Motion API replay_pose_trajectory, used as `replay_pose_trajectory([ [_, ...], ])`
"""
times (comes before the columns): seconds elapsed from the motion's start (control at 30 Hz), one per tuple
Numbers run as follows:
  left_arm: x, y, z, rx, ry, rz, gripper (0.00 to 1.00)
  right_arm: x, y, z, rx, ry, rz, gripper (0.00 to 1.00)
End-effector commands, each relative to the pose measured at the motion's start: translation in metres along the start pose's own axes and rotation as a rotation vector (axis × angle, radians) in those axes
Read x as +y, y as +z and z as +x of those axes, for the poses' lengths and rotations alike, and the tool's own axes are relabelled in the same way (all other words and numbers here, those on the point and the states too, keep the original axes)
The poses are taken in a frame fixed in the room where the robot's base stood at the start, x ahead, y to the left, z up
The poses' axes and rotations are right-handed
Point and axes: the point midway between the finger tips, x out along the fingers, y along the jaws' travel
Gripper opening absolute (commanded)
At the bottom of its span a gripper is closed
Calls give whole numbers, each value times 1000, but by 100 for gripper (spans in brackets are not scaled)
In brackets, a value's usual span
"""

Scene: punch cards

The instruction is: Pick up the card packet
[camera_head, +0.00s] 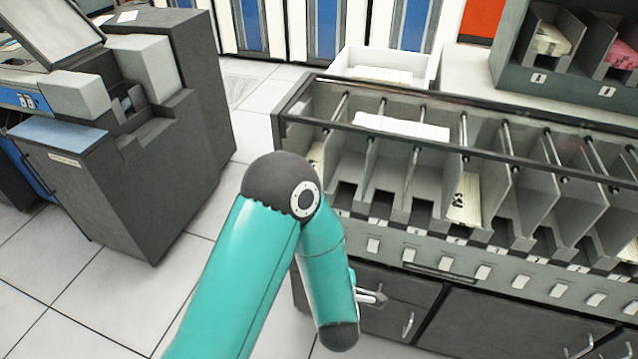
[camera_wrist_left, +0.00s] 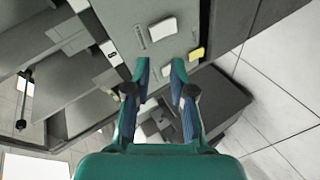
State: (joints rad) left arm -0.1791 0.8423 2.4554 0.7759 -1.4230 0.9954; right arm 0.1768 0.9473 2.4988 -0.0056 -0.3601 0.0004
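A cream card packet (camera_head: 463,196) with dark handwritten marks stands in a middle pocket of the long grey sorter (camera_head: 400,248). Another cream packet is partly visible in the leftmost pocket (camera_head: 317,158), beside my arm. A white stack (camera_head: 400,126) lies across the sorter's upper part, behind the front rail. My left arm bends down in front of the sorter's left end; its gripper cannot be made out clearly in the head view. In the left wrist view my left gripper (camera_wrist_left: 160,72) is open, with nothing between its fingers, near the sorter's panel. My right gripper is not in view.
A white tray (camera_head: 432,68) stands behind the sorter. A dark rack (camera_head: 560,82) with cream and pink packets is at the upper right. A grey and blue machine (camera_head: 95,165) stands at left. Metal rods and dividers separate the pockets.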

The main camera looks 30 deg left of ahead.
Motion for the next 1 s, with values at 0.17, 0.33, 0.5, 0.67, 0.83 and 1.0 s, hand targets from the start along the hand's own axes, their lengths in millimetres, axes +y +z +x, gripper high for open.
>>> replay_pose_trajectory([
  [0.17,31,-34,-16,253,261,-305,23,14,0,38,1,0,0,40],
  [0.33,49,-53,-30,342,380,-420,23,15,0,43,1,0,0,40],
  [0.5,58,-67,-13,356,391,-432,23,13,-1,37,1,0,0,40],
  [0.67,68,-82,18,357,390,-430,23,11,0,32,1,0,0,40],
  [0.83,78,-94,47,354,390,-429,23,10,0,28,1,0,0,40],
  [1.0,82,-100,63,350,390,-427,23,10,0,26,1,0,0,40],
])
